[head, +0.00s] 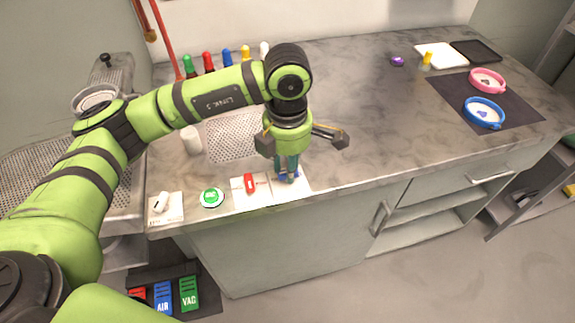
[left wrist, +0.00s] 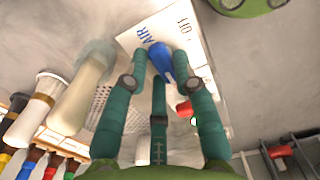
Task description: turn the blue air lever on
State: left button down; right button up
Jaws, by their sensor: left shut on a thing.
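The blue air lever (left wrist: 160,62) shows in the left wrist view on a white plate (left wrist: 150,35) marked AIR, with OFF lettering beside it. My left gripper (left wrist: 163,66) has its teal fingers on both sides of the lever and is shut on it. In the head view my left gripper (head: 288,176) points down at the front edge of the counter, and only a little of the blue lever shows between the fingers. Which way the lever is turned is hard to tell. My right gripper is not in view.
A red lever (head: 250,184) stands just left of the gripper, then a green button (head: 212,197) and a white switch (head: 160,203). Several coloured-top bottles (head: 208,62) stand behind my arm. The counter (head: 375,120) right of the gripper is clear up to a dark mat (head: 440,92).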

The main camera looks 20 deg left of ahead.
pick_arm(q)
jog(key=c, duration=1)
grip_release()
jog(key=shift+r, duration=0.3)
notch_tip(320, 180, up, 12)
jog(key=shift+f, duration=0.25)
